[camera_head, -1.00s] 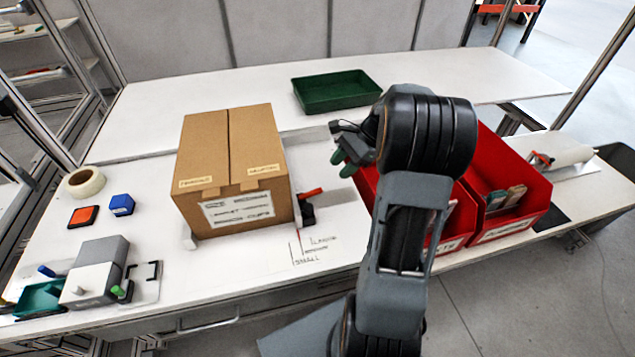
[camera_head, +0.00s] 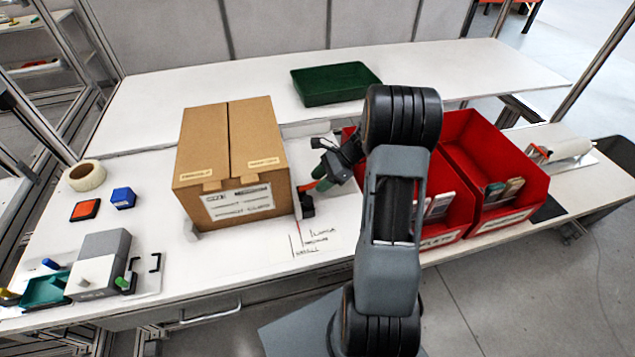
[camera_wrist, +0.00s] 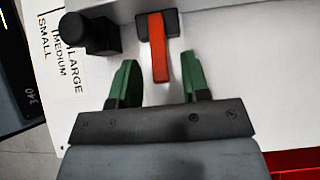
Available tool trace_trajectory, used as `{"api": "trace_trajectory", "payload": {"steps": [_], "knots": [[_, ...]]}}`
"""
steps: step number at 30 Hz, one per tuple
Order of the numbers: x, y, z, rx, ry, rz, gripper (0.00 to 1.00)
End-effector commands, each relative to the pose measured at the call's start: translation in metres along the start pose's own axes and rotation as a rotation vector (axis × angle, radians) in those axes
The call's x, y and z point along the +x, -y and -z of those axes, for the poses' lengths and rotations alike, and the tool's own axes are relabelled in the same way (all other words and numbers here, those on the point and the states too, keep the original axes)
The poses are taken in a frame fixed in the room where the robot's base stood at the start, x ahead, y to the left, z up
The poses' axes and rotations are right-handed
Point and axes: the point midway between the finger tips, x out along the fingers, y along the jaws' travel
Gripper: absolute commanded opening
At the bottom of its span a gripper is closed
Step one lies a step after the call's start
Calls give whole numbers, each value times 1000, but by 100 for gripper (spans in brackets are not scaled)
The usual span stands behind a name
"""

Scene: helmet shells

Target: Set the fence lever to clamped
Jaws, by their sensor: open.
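The fence lever (camera_wrist: 159,50) is an orange-red handle on a dark base, beside the right side of the cardboard box; it also shows in the head view (camera_head: 307,186), partly hidden by my gripper. My gripper (camera_wrist: 158,80) is open, with green fingertips on either side of the lever's free end in the wrist view. The lever lies between the fingers, and I cannot tell whether either finger touches it. In the head view my gripper (camera_head: 322,177) is just right of the lever. A black block (camera_wrist: 90,33) stands left of the lever in the wrist view.
The cardboard box (camera_head: 230,160) stands left of the lever. Red bins (camera_head: 495,165) stand to the right, close to my arm. A size scale (camera_wrist: 62,60) marked small, medium and large lies by the black block. A green tray (camera_head: 335,84) is at the back.

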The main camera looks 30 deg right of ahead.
Motion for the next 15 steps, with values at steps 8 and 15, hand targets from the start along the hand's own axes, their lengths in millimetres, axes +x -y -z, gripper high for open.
{"api": "trace_trajectory", "payload": {"steps": [8, 15], "knots": [[14, 0, 0, 0, 0, -1, 43], [15, 0, 0, 0, -1, 0, 43]]}}
